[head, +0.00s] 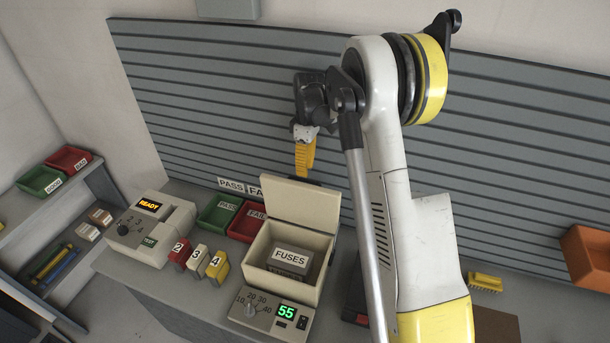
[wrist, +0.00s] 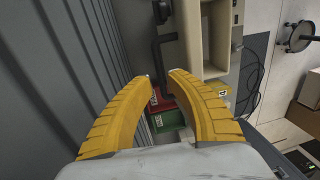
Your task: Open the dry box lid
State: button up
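The dry box (head: 258,262) is a beige box on the bench, with a dial and a green "55" display on its front. Its lid (head: 298,212) stands raised, roughly upright, at the back edge, and the inside is exposed. A carton labelled FUSES (head: 290,260) sits inside. My gripper (head: 304,172) has yellow fingers pointing down, above and behind the lid's top edge. In the wrist view the fingers (wrist: 164,77) are apart with nothing held between them. The box opening (wrist: 215,40) shows beyond the right finger, and a dark bar lies beyond the fingertips.
The slatted wall (head: 230,90) is close behind my gripper. Green (head: 217,212) and red (head: 247,222) bins stand left of the box, with numbered blocks (head: 197,257) and a READY unit (head: 150,230). An orange bin (head: 588,258) is at the right.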

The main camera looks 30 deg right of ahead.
aim_at(303, 200)
jog(key=shift+s+a+f, duration=0.1)
jog(key=shift+f, duration=0.75)
jog(key=shift+s+a+f, duration=0.1)
jog(key=shift+f, duration=0.7)
jog(key=shift+c, duration=0.4)
grip_shut()
